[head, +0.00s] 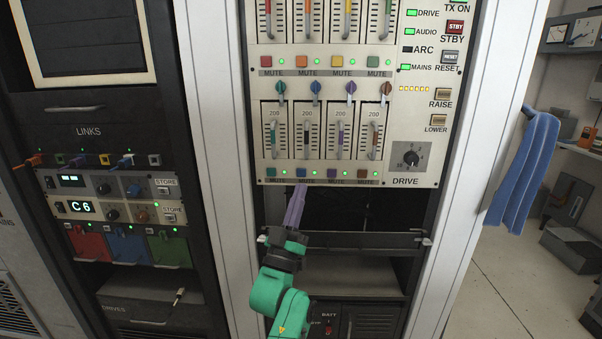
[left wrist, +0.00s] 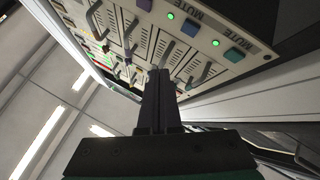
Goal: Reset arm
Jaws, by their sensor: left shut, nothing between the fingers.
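My left gripper (head: 300,190) comes up from the bottom middle of the head view on a teal arm. Its long, dark purple-grey fingers are shut with nothing between them. They point up, with the tips by the lower edge of the mixer panel (head: 271,136), near the lower row of MUTE buttons. In the left wrist view the closed fingers (left wrist: 159,80) point toward the panel's MUTE buttons and sliders (left wrist: 140,50). I cannot tell whether the tips touch the panel. My right gripper is in neither view.
Below the panel is an open rack bay with a dark crossbar (head: 345,240) right by the gripper. The left rack holds store units (head: 110,185) and coloured cables. A blue cloth (head: 525,170) hangs at right. The floor (head: 500,280) there is clear.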

